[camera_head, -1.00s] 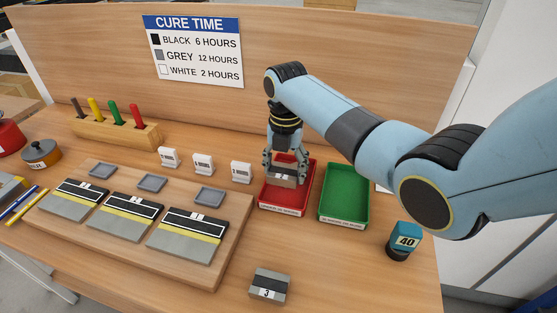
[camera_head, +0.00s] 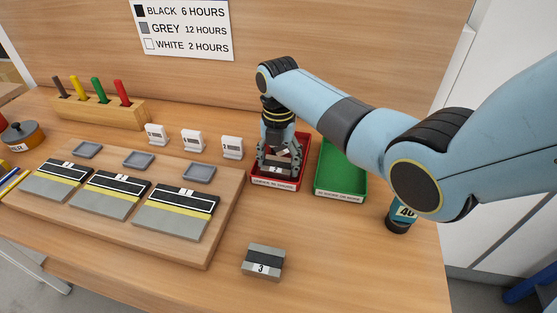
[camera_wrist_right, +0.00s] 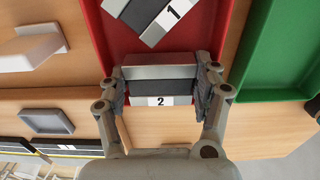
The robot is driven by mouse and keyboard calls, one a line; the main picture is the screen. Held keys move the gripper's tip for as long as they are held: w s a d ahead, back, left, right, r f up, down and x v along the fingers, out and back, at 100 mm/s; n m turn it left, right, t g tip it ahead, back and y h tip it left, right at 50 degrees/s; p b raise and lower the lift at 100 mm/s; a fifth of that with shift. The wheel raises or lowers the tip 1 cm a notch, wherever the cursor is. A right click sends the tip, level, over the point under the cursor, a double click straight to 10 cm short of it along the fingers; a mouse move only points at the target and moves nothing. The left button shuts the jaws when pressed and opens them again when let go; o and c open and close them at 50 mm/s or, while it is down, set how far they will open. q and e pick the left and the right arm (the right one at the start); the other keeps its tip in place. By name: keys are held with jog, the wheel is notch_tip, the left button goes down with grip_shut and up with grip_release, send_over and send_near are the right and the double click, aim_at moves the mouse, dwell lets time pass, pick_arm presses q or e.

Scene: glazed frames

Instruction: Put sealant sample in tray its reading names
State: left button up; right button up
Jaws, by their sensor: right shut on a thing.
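My right gripper (camera_head: 277,163) is shut on sample block 2 (camera_wrist_right: 160,86), a grey and black piece with a white "2" label. It holds the block at the front part of the red tray (camera_head: 292,184); I cannot tell whether the block touches the tray floor. Sample block 1 (camera_wrist_right: 150,18) lies at an angle in the red tray (camera_wrist_right: 105,45), beyond block 2. Sample block 3 (camera_head: 263,262) lies on the table near the front. The green tray (camera_head: 341,170) is to the right and looks empty. My left gripper is not in view.
A cure time sign (camera_head: 183,28) reads black 6, grey 12, white 2 hours. A wooden board (camera_head: 217,228) with several striped panels is at left. Small white stands (camera_head: 193,141) stand behind it. A teal-and-black "40" item (camera_head: 398,220) is at right, partly behind my arm.

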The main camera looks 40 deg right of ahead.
aim_at(278, 162)
jog(key=shift+f+b, duration=0.4)
jog(key=shift+f, duration=0.2)
jog(key=o, duration=1.5)
jog(key=shift+c, duration=0.2)
jog(key=shift+r, duration=0.1)
notch_tip(278, 162, up, 12)
